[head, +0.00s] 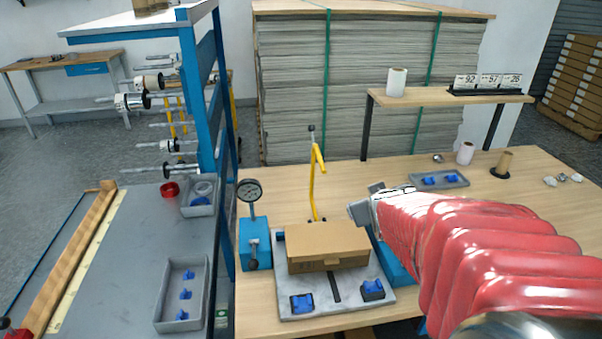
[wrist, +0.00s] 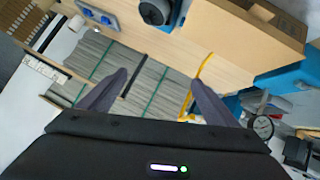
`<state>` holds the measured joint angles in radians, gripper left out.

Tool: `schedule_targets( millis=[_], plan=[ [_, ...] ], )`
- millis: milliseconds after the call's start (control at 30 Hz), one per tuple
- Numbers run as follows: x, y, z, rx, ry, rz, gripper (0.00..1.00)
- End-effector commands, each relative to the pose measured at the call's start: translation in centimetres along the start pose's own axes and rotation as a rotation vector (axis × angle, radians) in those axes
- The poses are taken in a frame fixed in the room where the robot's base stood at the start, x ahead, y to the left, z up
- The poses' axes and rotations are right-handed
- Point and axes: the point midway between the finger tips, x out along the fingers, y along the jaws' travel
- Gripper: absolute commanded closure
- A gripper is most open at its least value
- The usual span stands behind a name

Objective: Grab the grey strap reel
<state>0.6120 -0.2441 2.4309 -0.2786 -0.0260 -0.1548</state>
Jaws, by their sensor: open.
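A pale grey ring-shaped reel (head: 203,188), which looks like the grey strap reel, lies in the far part of a grey tray (head: 198,211) on the dark left bench. A red reel (head: 169,190) lies just left of that tray. My gripper (head: 358,207) is over the wooden table, well to the right of the grey reel and behind the cardboard box. In the wrist view my gripper (wrist: 161,78) has its two dark fingers wide apart with nothing between them. I cannot make out the grey reel in the wrist view.
A cardboard box (head: 328,246) sits on a marble-like plate. A dial gauge (head: 250,191) on a blue base and a yellow stand (head: 318,172) rise nearby. A blue rack post (head: 192,95) stands beside the left bench. A tray (head: 180,312) with blue parts lies nearer.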

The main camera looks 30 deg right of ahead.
Motion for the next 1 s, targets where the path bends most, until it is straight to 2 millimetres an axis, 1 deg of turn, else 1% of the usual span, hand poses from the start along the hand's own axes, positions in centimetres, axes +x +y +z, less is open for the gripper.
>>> schedule_targets(
  millis=[33,200,367,500,667,800,900,1000],
  plan=[
    [1.2,0.9,0.7,0.005,0.01,-0.012,0.17],
    [4.3,4.0,2.3,-0.007,0.074,-0.021,0.17],
    [6.4,6.2,4.6,0.0,0.132,-0.062,0.17],
    [7.6,7.5,7.2,0.023,0.183,-0.121,0.17],
    [8.0,8.4,10.5,0.074,0.246,-0.207,0.17],
    [7.5,8.7,13.3,0.136,0.305,-0.286,0.17],
    [6.9,8.7,14.7,0.175,0.34,-0.332,0.17],
    [6.4,8.7,15.4,0.199,0.364,-0.361,0.17]
  ],
)
